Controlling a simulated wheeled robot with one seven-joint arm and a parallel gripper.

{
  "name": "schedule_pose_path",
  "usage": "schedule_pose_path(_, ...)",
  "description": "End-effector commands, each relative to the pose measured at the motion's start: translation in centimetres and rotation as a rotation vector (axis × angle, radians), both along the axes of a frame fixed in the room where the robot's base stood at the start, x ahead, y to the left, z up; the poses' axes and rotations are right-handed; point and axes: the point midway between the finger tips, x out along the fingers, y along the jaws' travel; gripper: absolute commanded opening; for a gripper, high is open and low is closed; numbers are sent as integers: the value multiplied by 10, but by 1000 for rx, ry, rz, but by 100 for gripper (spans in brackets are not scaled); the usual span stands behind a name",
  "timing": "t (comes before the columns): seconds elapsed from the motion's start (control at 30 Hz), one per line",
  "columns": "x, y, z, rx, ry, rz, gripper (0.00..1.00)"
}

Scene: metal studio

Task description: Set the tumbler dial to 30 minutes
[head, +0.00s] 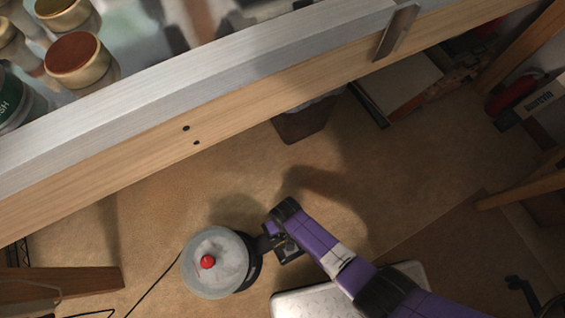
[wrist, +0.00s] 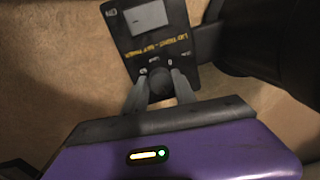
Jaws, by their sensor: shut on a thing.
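The tumbler (head: 230,277) is on the floor, a round drum with a pale grey lid and a red knob (head: 208,262) on top. Its dark control panel (wrist: 178,57) fills the upper middle of the wrist view, with a grey screen (wrist: 149,17) and a line of yellow lettering. The round dark dial (wrist: 160,84) is low on the panel. My gripper (wrist: 160,88) is shut on the dial, one finger on each side. In the head view my gripper (head: 270,241) is at the tumbler's right side, and the dial is hidden. The dial's setting is not readable.
A workbench (head: 160,150) with a metal edge crosses the upper part of the head view. A dark bin (head: 305,120) is beneath it. A pale tray-like thing (head: 300,301) lies on the floor right of the tumbler. A cord runs left of it. Open floor lies between tumbler and bench.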

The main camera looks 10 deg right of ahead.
Motion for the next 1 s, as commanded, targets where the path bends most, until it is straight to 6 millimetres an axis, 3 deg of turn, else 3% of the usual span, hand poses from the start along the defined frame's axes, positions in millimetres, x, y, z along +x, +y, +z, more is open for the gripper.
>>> schedule_pose_path(0.4,-1,0,-1,-2,1,-193,0)
schedule_pose_path(0.97,-1,0,-1,-1,1,-221,0)
schedule_pose_path(1.0,-1,0,-1,-1,1,-221,39)
